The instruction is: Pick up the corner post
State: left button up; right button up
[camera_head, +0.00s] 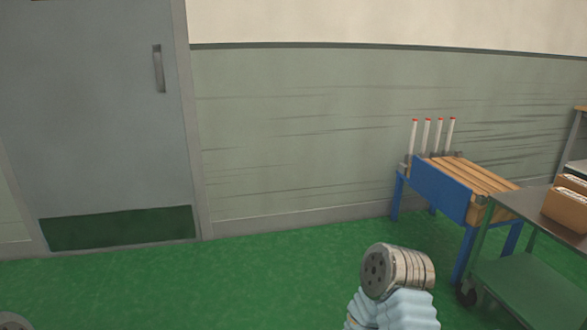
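Several slim white posts with red tips (427,134) stand upright in a row at the far end of a blue bench with wooden slats (440,183), near the wall. They look like the corner posts; I cannot tell which one the task means. A part of my arm, with a round metal end and a pale blue sleeve (395,285), shows at the bottom, well short of the bench. No gripper fingers are visible on it. A small grey round part, probably of my other arm, shows at the bottom left corner. Neither gripper can be seen.
A green cart with a grey top (525,210) stands in front of the bench's right side, with a cardboard box (567,205) on it. A shelf edge shows at the far right. A grey door (100,120) is at the left. The green floor (240,285) is clear before the wall.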

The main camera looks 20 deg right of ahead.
aim_at(449, 135)
jog(key=i+z, duration=0.15)
jog(key=i, duration=1.2)
jog(key=i+z, duration=0.35)
jog(key=i, duration=0.15)
jog(key=i+j+z, duration=0.15)
jog(key=i+z, duration=0.15)
jog(key=i, duration=0.2)
jog(key=i+l+z, duration=0.1)
jog(key=z, duration=0.35)
jog(key=i+z, duration=0.3)
jog(key=z, duration=0.15)
jog(key=i+z, duration=0.2)
jog(key=z, duration=0.2)
jog(key=i+j+z, duration=0.1)
jog(key=z, duration=0.35)
jog(key=i+l+z, duration=0.25)
jog(key=i+z, duration=0.95)
jog(key=i, duration=0.15)
jog(key=i+u, duration=0.1)
jog(key=j+u, duration=1.15)
jog(key=i+j+u, duration=0.1)
jog(key=j+u, duration=0.25)
jog(key=u, duration=0.45)
